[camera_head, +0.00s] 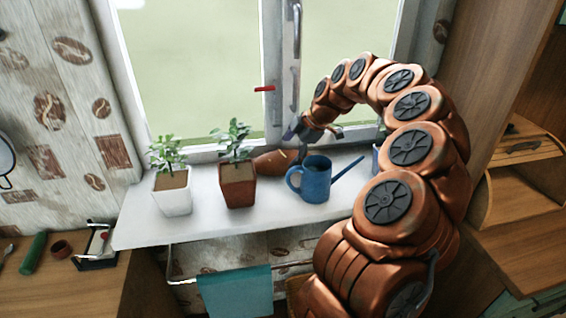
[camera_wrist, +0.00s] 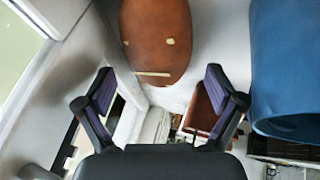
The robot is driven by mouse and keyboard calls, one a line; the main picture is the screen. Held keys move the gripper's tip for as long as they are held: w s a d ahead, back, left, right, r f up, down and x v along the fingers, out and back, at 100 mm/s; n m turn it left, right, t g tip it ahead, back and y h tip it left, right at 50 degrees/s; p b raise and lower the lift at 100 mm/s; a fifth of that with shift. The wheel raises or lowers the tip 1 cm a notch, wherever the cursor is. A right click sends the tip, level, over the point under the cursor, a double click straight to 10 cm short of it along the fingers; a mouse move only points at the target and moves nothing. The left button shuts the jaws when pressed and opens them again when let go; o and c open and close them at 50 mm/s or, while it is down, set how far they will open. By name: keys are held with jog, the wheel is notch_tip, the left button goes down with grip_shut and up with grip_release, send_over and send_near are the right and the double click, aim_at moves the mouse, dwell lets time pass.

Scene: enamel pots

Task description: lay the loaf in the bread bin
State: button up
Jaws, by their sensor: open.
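The brown loaf (camera_head: 274,162) lies on the white windowsill between a potted plant and a blue watering can. In the wrist view the loaf (camera_wrist: 157,40) shows pale marks on top and lies ahead of the fingertips, its far end cut off by the frame. My gripper (camera_head: 308,135) is above the sill by the window, close to the loaf. In the wrist view my gripper (camera_wrist: 160,80) is open, with nothing between its fingers. An open wooden box with a curved side, apparently the bread bin (camera_head: 518,200), stands at the right; its inside is partly visible.
The blue watering can (camera_head: 315,182) stands right beside the loaf, its spout pointing right. A terracotta pot (camera_head: 238,188) and a white pot (camera_head: 173,198) with plants stand left. A teal towel (camera_head: 236,292) hangs below the sill.

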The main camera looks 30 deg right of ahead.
aim_at(285, 158)
jog(key=shift+p+x, duration=1.05)
jog(key=shift+x, duration=1.6)
jog(key=c, duration=1.4)
jog(key=shift+s+r, duration=0.1)
jog(key=shift+s+a+r+b, duration=0.15)
jog(key=shift+s+r+b, duration=0.1)
jog(key=shift+b, duration=0.2)
notch_tip(285, 158, up, 11)
jog(key=shift+f+b, duration=0.1)
jog(key=shift+b, duration=0.95)
jog(key=s+a+b, duration=0.2)
jog(key=s+a, duration=0.1)
jog(key=s, duration=0.6)
jog(key=s+a+b, duration=0.3)
jog(key=s+a, duration=0.1)
jog(key=s, duration=0.4)
jog(key=shift+s+a, duration=0.25)
jog(key=shift+s, duration=0.15)
